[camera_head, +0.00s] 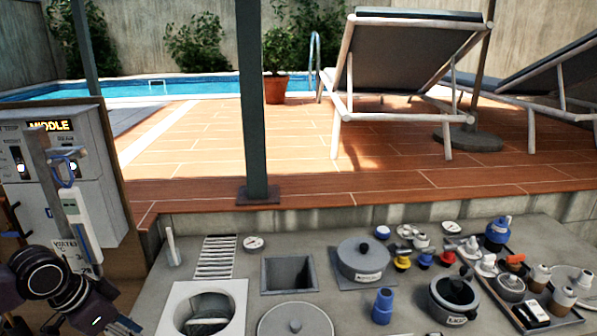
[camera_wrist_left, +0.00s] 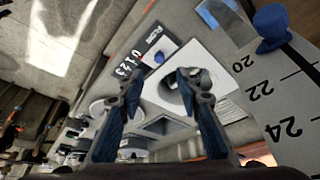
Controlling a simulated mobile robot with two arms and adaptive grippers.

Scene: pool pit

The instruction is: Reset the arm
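My left arm (camera_head: 70,295) comes in at the lower left of the head view, in front of the control box and beside the left edge of the grey slab. I cannot make out its fingertips clearly there. In the left wrist view my left gripper (camera_wrist_left: 160,85) is open, its two blue-black fingers well apart with nothing held between them. Beyond them lie a white square frame with a round opening (camera_wrist_left: 222,80) and a square pit. My right arm and right gripper do not show in either view.
A control box (camera_head: 75,170) marked "MIDDLE" stands close to my left arm. A white scale strip (camera_wrist_left: 290,110) with a blue knob is near the gripper. The slab holds a grey lidded pot (camera_head: 363,262), a blue bottle (camera_head: 382,307) and a crowded tray (camera_head: 540,318). A post (camera_head: 252,100) rises behind.

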